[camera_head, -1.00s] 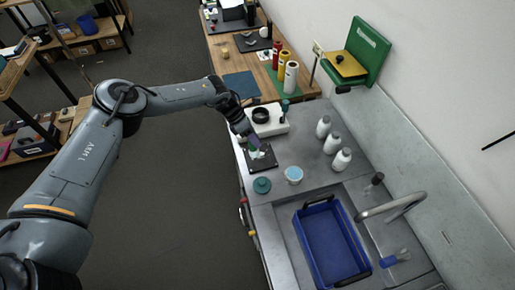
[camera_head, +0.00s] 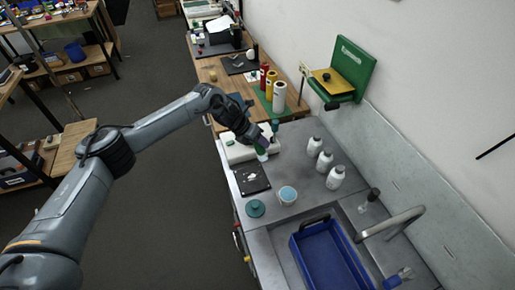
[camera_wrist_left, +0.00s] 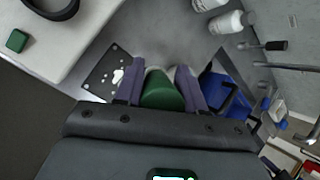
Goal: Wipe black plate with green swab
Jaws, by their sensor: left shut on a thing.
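The black plate (camera_head: 254,187) lies flat on the metal counter, with a few white marks on its surface. It also shows in the wrist view (camera_wrist_left: 98,80), left of my fingers. My left gripper (camera_head: 264,146) is beyond the plate in the head view, raised and apart from it. It is shut on the green swab (camera_head: 261,153), whose rounded green body sits between the two purple-grey fingers in the wrist view (camera_wrist_left: 162,92). The swab's far end looks pale and is partly hidden. My right gripper is not in view.
A white device (camera_head: 235,152) stands just behind the plate. A blue cup (camera_head: 288,195) and a teal lid-like disc (camera_head: 256,208) stand in front of it. White bottles (camera_head: 325,161) line the right side. A blue bin (camera_head: 328,258) sits in the sink.

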